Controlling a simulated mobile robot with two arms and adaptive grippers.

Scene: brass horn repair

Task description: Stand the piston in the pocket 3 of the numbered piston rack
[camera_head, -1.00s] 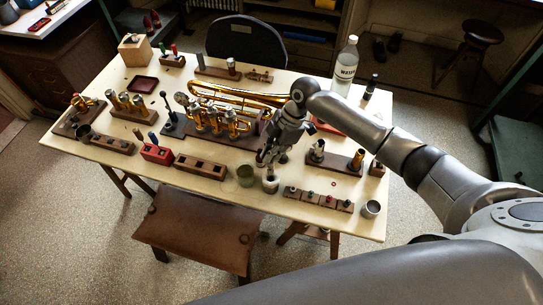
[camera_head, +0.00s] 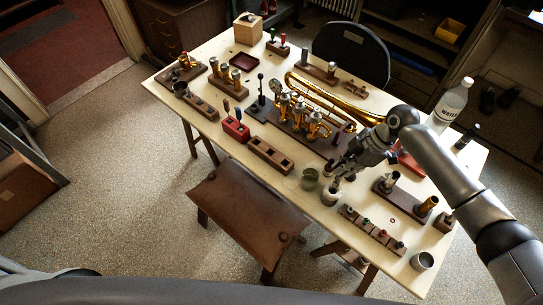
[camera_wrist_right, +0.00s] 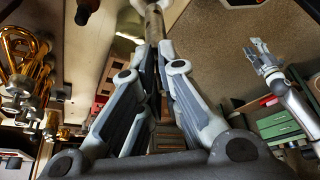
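I cannot tell whether the piston's lower end is clear of the cup. A brown block with several dark pockets (camera_head: 270,156), seemingly the piston rack, lies left of the gripper; its numbers are too small to read. My left gripper (camera_wrist_right: 258,52) shows only in the right wrist view, with fingers apart and empty.
A brass horn (camera_head: 322,92) with its valves lies behind the gripper. A row of small brown blocks (camera_head: 370,231) is on the near right. A water bottle (camera_head: 450,104) stands at the back right. A stool (camera_head: 245,212) is in front.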

